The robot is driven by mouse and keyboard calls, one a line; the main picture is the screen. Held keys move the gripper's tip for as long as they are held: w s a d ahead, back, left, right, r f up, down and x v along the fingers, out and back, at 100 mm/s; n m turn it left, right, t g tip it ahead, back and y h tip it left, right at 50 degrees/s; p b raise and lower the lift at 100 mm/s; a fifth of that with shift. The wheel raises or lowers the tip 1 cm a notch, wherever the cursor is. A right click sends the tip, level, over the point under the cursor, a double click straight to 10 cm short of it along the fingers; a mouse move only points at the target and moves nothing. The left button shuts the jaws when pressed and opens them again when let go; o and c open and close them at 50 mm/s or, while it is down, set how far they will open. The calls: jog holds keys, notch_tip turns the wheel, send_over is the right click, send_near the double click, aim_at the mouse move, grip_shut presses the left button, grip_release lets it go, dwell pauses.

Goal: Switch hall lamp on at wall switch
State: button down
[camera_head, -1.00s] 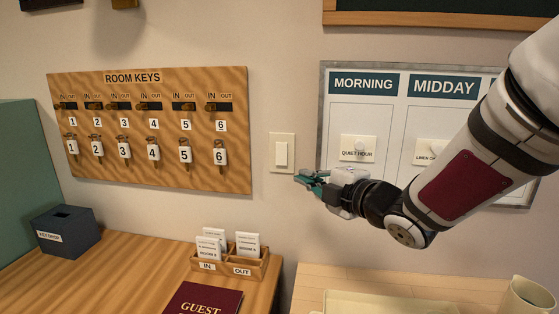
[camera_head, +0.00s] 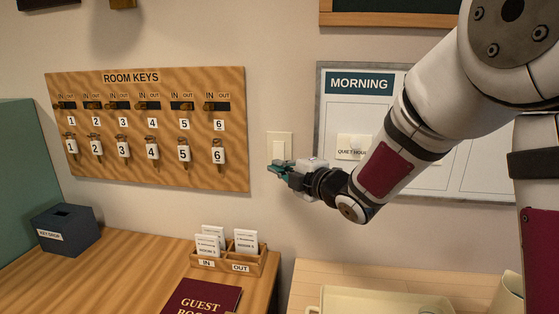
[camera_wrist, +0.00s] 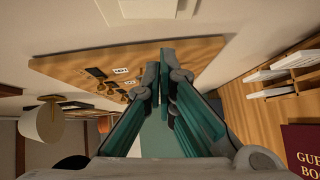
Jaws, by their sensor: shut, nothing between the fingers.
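The wall switch (camera_head: 279,146) is a pale rocker on a cream plate, between the key board and the framed chart. My gripper (camera_head: 272,170) is at the plate's lower edge in the head view and hides a little of it; I cannot tell whether it touches. In the wrist view my gripper (camera_wrist: 165,62) has its teal fingers shut together, with nothing between them. The plate and part of the rocker (camera_wrist: 155,8) show at the top edge of that view, beyond the fingertips. A lamp with a pale shade (camera_wrist: 40,125) is at the left there; I cannot tell whether it is lit.
The room-keys board (camera_head: 150,175) hangs left of the switch. The framed chart (camera_head: 345,110) is right, partly behind my arm. Below are a card holder (camera_head: 235,262), a dark key-drop box (camera_head: 66,230), a guest book (camera_head: 203,298) and a tray (camera_head: 390,300).

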aim_at(279, 153)
jog(key=w, duration=0.5)
jog(key=shift+w+f+p, duration=0.15)
jog(key=shift+f+p, duration=0.15)
jog(key=shift+p, duration=0.05)
